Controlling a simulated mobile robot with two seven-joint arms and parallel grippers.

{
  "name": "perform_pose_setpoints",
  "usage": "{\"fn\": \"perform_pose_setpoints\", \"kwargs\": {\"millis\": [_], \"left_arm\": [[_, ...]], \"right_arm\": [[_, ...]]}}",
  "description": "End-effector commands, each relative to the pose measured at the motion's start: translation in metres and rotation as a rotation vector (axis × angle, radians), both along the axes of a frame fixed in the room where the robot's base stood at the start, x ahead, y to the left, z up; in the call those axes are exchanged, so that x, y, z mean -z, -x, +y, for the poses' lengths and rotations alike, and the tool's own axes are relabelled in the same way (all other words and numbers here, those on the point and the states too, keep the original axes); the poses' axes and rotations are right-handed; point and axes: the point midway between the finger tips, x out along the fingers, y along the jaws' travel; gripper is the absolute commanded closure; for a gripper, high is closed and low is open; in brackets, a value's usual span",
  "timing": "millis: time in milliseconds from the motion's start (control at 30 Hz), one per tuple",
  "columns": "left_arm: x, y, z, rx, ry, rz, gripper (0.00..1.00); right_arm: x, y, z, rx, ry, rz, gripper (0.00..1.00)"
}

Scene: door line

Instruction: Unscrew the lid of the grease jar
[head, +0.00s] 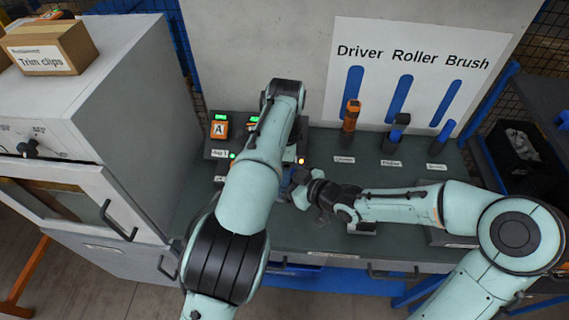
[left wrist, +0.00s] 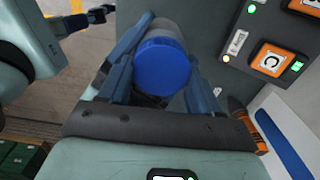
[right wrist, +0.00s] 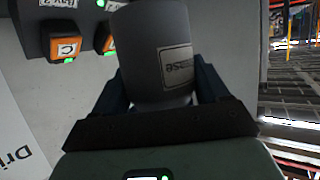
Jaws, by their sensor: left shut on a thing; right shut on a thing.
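The grease jar is a grey cylinder with a pale label. In the right wrist view the jar (right wrist: 160,45) stands between the fingers of my right gripper (right wrist: 160,88), which is shut on its body. The label appears upside down there. In the left wrist view the blue lid (left wrist: 163,66) faces the camera, with grey jar body behind it. My left gripper (left wrist: 163,84) is shut around the lid's sides. In the head view my right gripper (head: 303,190) comes in from the right. My left gripper and most of the jar are hidden behind my arm there.
A control box with orange buttons (head: 220,129) and green lights sits on the bench (head: 330,238). Tools stand by the sign (head: 420,75) at the back, one with an orange handle (head: 350,116). A grey cabinet (head: 100,100) is at left, a black bin (head: 520,145) at right.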

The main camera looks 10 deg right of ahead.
Motion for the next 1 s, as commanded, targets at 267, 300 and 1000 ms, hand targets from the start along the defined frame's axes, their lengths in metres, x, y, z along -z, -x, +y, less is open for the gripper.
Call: {"fn": "perform_pose_setpoints", "kwargs": {"millis": [267,300,1000], "left_arm": [[-0.001,-0.004,0.001,-0.003,0.003,-0.015,0.12],[-0.001,-0.004,0.001,-0.003,0.003,-0.014,0.12],[-0.046,-0.003,0.0,0.0,0.003,-0.009,0.16]], "right_arm": [[0.0,0.004,0.005,-0.016,0.002,-0.002,1.0],[0.0,0.003,0.005,-0.015,0.002,-0.003,1.0],[0.0,0.002,0.003,-0.009,0.0,-0.002,1.0]]}}
